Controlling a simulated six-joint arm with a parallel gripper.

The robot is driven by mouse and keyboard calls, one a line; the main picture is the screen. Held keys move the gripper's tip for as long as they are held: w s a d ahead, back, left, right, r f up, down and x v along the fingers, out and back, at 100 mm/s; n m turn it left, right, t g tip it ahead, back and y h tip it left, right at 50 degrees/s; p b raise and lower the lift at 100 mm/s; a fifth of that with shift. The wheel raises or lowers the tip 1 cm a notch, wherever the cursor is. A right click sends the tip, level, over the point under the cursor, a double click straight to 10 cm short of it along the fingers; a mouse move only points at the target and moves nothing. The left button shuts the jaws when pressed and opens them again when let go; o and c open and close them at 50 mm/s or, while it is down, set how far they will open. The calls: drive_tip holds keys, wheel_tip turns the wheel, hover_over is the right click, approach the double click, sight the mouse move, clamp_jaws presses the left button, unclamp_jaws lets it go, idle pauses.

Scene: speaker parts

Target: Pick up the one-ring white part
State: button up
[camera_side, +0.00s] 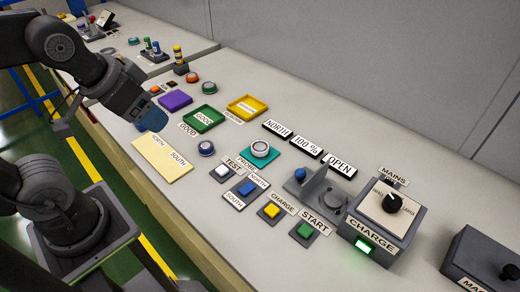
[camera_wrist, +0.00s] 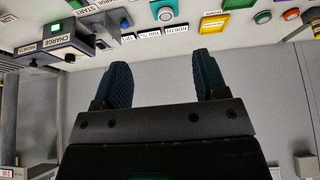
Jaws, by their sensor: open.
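A round white part (camera_side: 260,148) sits on a teal pad (camera_side: 268,159) near the middle of the bench in the side view. My gripper (camera_side: 152,117) is over the bench to the left of the white part, beyond the cream panel. In the wrist view my gripper (camera_wrist: 164,78) has its two blue fingers spread apart with nothing between them.
A cream NORTH/SOUTH panel (camera_side: 162,158), a purple pad (camera_side: 174,100), a green tray (camera_side: 203,119) and a yellow tray (camera_side: 246,108) lie nearby. A blue-topped round part (camera_side: 206,147) stands left of the teal pad. A grey fixture (camera_side: 325,197) and the MAINS box (camera_side: 383,222) stand right.

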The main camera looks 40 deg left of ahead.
drive_tip(key=o, duration=0.3)
drive_tip(key=shift+o, duration=0.2)
drive_tip(key=n+g, duration=0.6)
drive_tip(key=n, duration=1.2)
hover_over(260, 146)
wheel_tip(260, 146, down, 15)
wheel_tip(260, 146, down, 14)
drive_tip(key=shift+r, duration=0.1)
